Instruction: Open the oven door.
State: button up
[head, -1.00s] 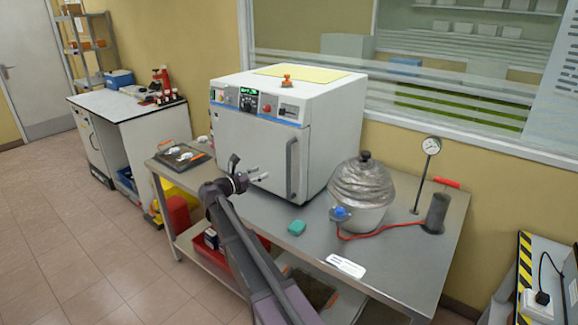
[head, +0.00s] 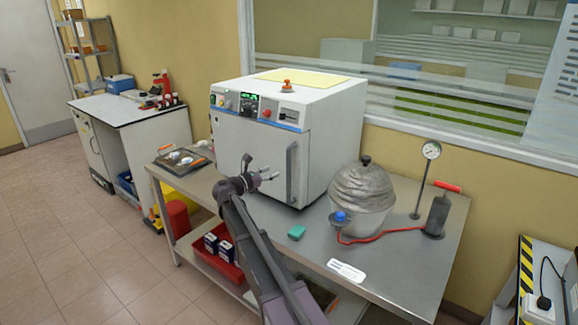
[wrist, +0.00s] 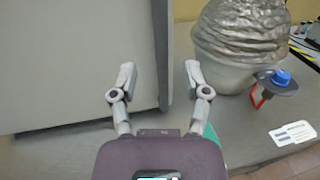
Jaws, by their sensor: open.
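The white oven (head: 262,135) stands on the steel table with its door (head: 252,160) shut. The door's grey vertical handle (head: 291,172) is on the right side of its front. My gripper (head: 266,176) is in front of the door, left of the handle and apart from it in the head view. In the wrist view my gripper (wrist: 158,80) is open and empty, its two fingers spread.
A teal block (head: 296,232) and white label (head: 346,270) lie on the table (head: 400,262). A dark tray (head: 184,159) sits at left.

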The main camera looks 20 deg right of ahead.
jog(key=x, duration=0.8)
jog(key=shift+w+d, duration=0.15)
jog(key=shift+d, duration=0.2)
grip_shut()
